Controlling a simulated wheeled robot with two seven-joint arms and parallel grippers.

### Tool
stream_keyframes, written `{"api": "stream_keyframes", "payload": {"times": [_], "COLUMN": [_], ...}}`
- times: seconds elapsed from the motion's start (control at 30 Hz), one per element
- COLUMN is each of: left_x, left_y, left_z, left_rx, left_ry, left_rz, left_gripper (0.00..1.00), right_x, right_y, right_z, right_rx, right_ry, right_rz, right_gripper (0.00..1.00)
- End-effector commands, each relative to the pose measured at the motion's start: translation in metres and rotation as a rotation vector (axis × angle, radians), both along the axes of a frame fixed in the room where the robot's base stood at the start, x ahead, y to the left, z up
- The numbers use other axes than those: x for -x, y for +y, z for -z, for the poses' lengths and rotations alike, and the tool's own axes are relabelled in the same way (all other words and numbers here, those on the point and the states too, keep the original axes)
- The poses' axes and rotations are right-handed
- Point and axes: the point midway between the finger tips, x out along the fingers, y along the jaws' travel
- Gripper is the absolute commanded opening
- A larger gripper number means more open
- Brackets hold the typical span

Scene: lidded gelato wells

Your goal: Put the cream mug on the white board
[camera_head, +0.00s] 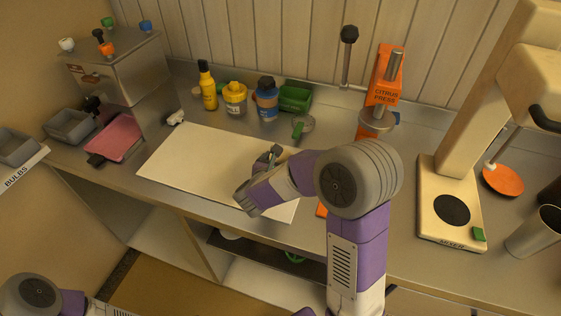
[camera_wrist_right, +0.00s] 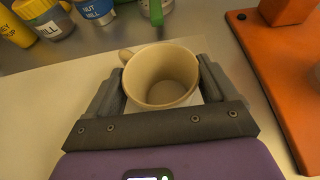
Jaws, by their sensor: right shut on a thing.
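The white board (camera_head: 190,155) lies flat on the steel counter; its pale surface also fills the left of the right wrist view (camera_wrist_right: 50,105). My right gripper (camera_head: 274,154) is over the right part of the board. In the wrist view the right gripper (camera_wrist_right: 158,88) is shut on the cream mug (camera_wrist_right: 160,78), one finger on each side. The mug is upright, open and empty, its handle pointing to the far left. The head view mostly hides the mug behind my arm. I cannot tell whether its base touches the board. My left gripper is out of view.
A yellow bottle (camera_head: 208,88), a yellow-lidded jar (camera_head: 235,98) and a blue jar (camera_head: 266,100) stand behind the board. An orange citrus press (camera_head: 384,80) stands to the right, then a cream mixer (camera_head: 450,195). The board's left half is clear.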

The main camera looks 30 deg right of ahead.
Motion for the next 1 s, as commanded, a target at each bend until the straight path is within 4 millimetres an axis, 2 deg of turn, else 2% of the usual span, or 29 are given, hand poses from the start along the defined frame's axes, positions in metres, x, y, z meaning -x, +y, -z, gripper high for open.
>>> {"api": "stream_keyframes", "payload": {"times": [0.03,0.1,0.43,0.8,1.0], "left_x": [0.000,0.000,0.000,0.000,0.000], "left_y": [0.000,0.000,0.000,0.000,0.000], "left_z": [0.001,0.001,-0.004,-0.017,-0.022], "left_rx": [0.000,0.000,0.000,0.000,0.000], "left_ry": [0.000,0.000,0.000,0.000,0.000], "left_rz": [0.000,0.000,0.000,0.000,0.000], "left_gripper": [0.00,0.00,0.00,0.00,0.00], "right_x": [0.000,0.000,0.000,0.044,0.064], "right_y": [0.000,0.000,0.000,0.054,0.076], "right_z": [0.001,0.001,-0.005,-0.033,-0.045], "right_rx": [0.000,0.000,0.000,-0.002,-0.001], "right_ry": [0.000,0.000,0.000,-0.002,-0.001], "right_rz": [0.000,0.000,0.000,-0.004,-0.003], "right_gripper": [0.90,1.00,1.00,1.00,1.00]}}
